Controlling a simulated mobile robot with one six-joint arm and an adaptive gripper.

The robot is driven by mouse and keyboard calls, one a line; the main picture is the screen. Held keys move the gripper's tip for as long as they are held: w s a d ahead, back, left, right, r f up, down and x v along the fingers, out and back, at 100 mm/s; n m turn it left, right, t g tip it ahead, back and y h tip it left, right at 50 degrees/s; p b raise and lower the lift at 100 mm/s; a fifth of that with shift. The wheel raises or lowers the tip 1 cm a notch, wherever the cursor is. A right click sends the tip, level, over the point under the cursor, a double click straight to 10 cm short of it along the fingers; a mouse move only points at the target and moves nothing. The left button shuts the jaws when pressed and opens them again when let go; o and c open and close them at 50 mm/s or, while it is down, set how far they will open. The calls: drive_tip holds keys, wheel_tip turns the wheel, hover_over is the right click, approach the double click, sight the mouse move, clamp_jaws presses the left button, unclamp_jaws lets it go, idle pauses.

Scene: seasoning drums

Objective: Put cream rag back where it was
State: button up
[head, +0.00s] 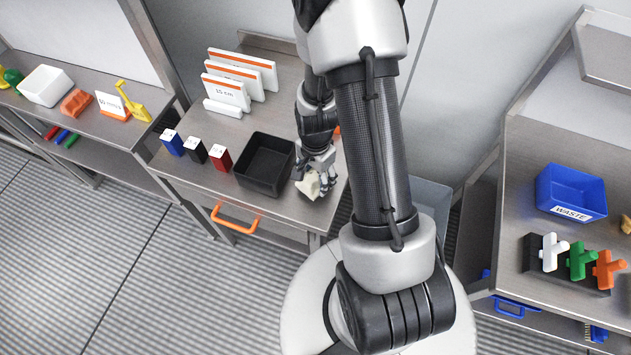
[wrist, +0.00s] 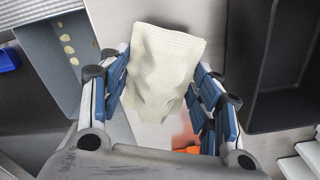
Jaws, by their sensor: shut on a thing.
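The cream rag (head: 312,185) is in my gripper (head: 316,172), at the right side of the middle steel table, just right of the black tray. In the wrist view the rag (wrist: 160,75) hangs crumpled between the two blue-padded fingers of my gripper (wrist: 160,88), which are shut on it. The steel surface shows behind the rag. I cannot tell whether the rag touches the table.
A black tray (head: 264,164) stands close left of the gripper. Blue, black and red blocks (head: 195,151) line the table's left front. White panels (head: 240,75) stand at the back. The right table holds a blue WASTE bin (head: 571,191) and coloured handles (head: 577,262).

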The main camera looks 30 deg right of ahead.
drive_tip(key=shift+f, duration=1.4)
drive_tip(key=shift+f+b, duration=0.15)
drive_tip(key=shift+b, duration=0.2)
drive_tip(key=o, duration=1.1)
drive_tip(key=shift+o, duration=0.2)
wheel_tip(320, 180, up, 12)
drive_tip(key=p, duration=0.3)
drive_tip(key=shift+r, duration=0.25)
wheel_tip(320, 180, up, 7)
drive_tip(key=a+n+t, duration=0.1)
drive_tip(key=a+n, duration=0.1)
drive_tip(key=n, duration=0.1)
wheel_tip(320, 180, up, 15)
drive_tip(key=n+t, duration=0.2)
drive_tip(key=n, duration=0.5)
hover_over(315, 182)
drive_tip(key=s+a, duration=0.5)
drive_tip(key=a, duration=0.2)
drive_tip(key=s+a+r+n+t, duration=0.1)
drive_tip(key=s+a+r+n, duration=0.1)
drive_tip(key=s+r+n, duration=0.2)
drive_tip(key=s, duration=0.3)
drive_tip(key=shift+a+r+n+t, duration=0.15)
drive_tip(key=shift+n+t, duration=0.15)
drive_tip(key=shift+n, duration=0.1)
